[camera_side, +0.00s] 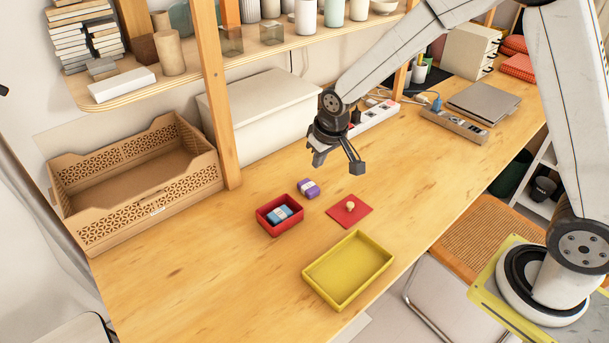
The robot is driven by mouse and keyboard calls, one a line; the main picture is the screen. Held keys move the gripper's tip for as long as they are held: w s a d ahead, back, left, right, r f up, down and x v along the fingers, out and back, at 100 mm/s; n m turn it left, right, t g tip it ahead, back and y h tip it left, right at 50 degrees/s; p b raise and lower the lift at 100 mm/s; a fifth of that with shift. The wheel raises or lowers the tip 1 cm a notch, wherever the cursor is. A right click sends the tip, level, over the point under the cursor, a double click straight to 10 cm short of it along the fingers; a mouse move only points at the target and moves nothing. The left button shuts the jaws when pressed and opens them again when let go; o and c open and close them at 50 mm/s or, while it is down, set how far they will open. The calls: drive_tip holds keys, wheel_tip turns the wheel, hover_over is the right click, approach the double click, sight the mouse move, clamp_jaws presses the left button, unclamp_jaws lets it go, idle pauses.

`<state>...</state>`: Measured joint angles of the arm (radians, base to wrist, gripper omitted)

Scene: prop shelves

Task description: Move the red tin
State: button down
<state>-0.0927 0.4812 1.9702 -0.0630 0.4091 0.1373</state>
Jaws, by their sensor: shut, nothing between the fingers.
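The red tin (266,226), a small open-topped box, sits on the wooden table near the middle. A blue block with a pale label (283,214) lies inside it. A flat red square with a round wooden knob (349,210), which looks like a lid, lies on the table to the right of the tin. My gripper (338,161) is above the table, up and to the right of the tin and apart from it. It is shut and empty.
A purple block (308,188) lies close behind the tin. A yellow tray (383,268) sits at the front right, looking empty. A cardboard crate (198,187) and a wooden shelf post (215,110) stand to the left. The front left table (200,285) is clear.

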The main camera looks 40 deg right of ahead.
hover_over(277, 210)
drive_tip(key=w, duration=0.4)
wheel_tip(277, 210, down, 8)
drive_tip(key=shift+w+t, duration=0.15)
drive_tip(key=shift+t, duration=0.15)
drive_tip(key=shift+x, duration=4.95)
drive_tip(key=shift+s+r, duration=0.1)
drive_tip(key=shift+s, duration=1.85)
drive_tip(key=shift+s, duration=0.15)
drive_tip(key=shift+s+d, duration=0.1)
drive_tip(key=shift+s, duration=3.55)
drive_tip(key=shift+w, duration=0.25)
drive_tip(key=shift+w, duration=1.8)
drive_tip(key=v, duration=1)
